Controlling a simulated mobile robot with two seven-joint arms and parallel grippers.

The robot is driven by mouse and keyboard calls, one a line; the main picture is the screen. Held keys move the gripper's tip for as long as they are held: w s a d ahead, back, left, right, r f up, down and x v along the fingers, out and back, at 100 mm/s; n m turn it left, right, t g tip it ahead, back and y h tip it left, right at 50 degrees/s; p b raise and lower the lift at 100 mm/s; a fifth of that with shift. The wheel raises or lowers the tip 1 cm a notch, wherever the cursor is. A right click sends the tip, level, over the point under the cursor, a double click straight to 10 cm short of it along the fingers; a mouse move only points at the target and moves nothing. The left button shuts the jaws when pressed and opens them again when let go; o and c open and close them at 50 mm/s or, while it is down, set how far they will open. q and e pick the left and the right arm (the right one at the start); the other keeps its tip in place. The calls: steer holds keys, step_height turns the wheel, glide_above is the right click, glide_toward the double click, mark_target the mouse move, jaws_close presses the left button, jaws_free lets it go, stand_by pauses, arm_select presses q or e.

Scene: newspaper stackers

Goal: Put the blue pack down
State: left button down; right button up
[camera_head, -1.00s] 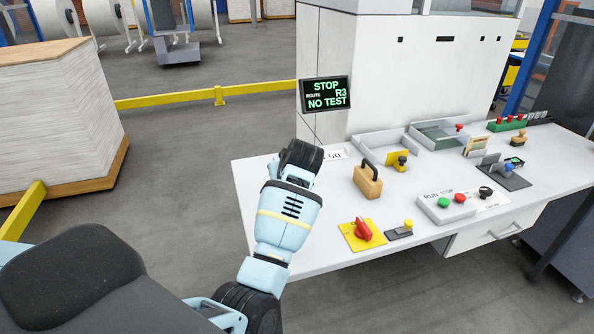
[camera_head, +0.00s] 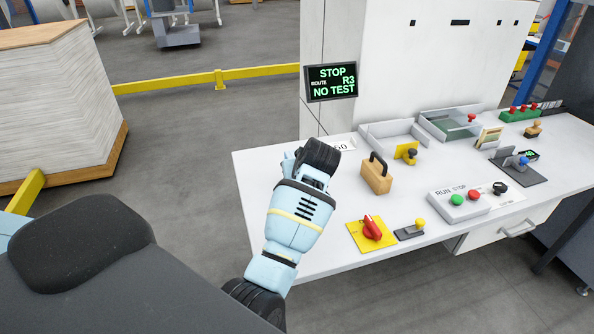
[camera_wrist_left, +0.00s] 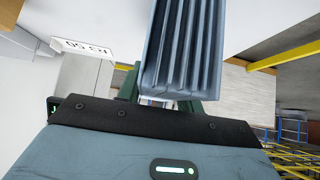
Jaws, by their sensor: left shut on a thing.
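In the left wrist view a blue-grey ribbed block, which I take to be the blue pack (camera_wrist_left: 183,45), rises from between dark green parts in front of my left gripper (camera_wrist_left: 158,92). The gripper is shut on it; its far end is cut off by the picture's top edge. In the head view my left arm reaches over the near left part of the white table (camera_head: 262,165). Its wrist hides the gripper and the pack there. My right gripper is not in view.
A wooden block with a dark handle (camera_head: 376,178), a red knob on a yellow plate (camera_head: 371,231) and a button box (camera_head: 461,202) stand right of my arm. A small card (camera_head: 342,144) lies behind it. Grey trays (camera_head: 392,133) are at the back. The table's left edge is bare.

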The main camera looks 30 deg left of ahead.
arm_select(q)
steer(key=shift+w+a+f, duration=0.15)
steer(key=shift+a+f, duration=0.05)
steer(key=shift+f, duration=0.25)
steer(key=shift+d+r, duration=0.1)
steer(key=shift+d, duration=0.1)
steer(key=shift+f, duration=0.25)
steer(key=c, duration=0.9)
jaws_free()
steer(key=shift+f, duration=0.1)
